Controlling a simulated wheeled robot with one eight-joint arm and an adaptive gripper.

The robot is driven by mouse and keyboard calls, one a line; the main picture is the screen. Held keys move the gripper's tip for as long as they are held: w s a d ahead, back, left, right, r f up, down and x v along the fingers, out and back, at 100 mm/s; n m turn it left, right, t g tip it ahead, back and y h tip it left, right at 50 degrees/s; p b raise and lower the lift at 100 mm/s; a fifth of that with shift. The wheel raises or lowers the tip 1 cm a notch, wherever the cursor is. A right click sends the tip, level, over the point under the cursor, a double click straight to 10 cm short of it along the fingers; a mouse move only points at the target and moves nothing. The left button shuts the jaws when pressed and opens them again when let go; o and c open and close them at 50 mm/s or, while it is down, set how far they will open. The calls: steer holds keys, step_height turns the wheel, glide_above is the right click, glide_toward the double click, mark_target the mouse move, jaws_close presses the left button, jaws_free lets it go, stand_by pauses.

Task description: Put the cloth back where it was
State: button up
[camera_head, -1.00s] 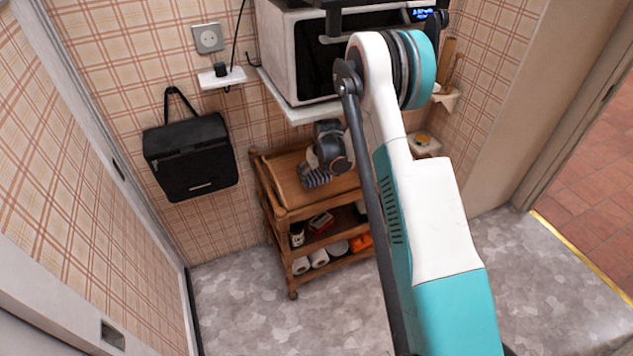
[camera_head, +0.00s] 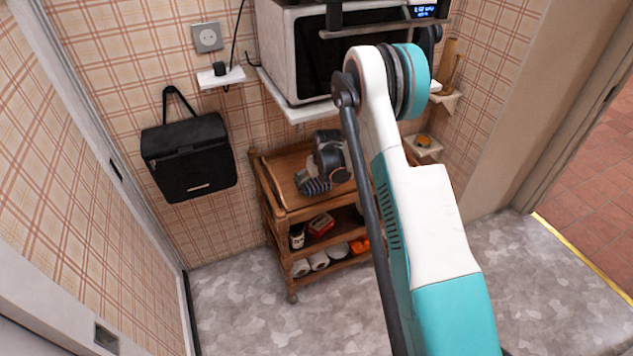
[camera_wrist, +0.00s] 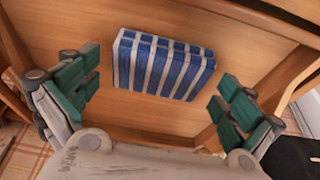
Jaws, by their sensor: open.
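A blue-and-white striped cloth (camera_wrist: 163,65), folded into a flat block, lies on the wooden top of the cart (camera_wrist: 60,30) in the wrist view. My gripper (camera_wrist: 157,92) is open over the cart top. Its teal fingers stand apart on the left and right of the cloth, not touching it. In the head view my wrist hides part of the cart top.
A microwave (camera_head: 290,55) sits on a wall shelf above the cart. A black bag (camera_head: 188,158) hangs on the wall to the left. The cart's lower shelves hold paper rolls and small items. A small corner shelf (camera_head: 425,148) is at the right. The floor is clear around the cart.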

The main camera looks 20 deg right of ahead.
mark_target(316, 182)
steer(key=shift+r, duration=0.1)
steer(key=shift+s+r, duration=0.1)
steer(key=shift+r, duration=0.25)
steer(key=p+v, duration=0.1)
steer(key=v, duration=0.1)
steer(key=shift+s+r, duration=0.1)
steer(key=shift+r, duration=0.3)
steer(key=s+p, duration=0.1)
steer(key=s, duration=0.5)
steer(key=s+p, duration=0.2)
steer(key=s, duration=0.4)
steer(key=shift+d+f+p, duration=0.2)
steer(key=shift+f+p, duration=0.05)
steer(key=shift+p, duration=0.05)
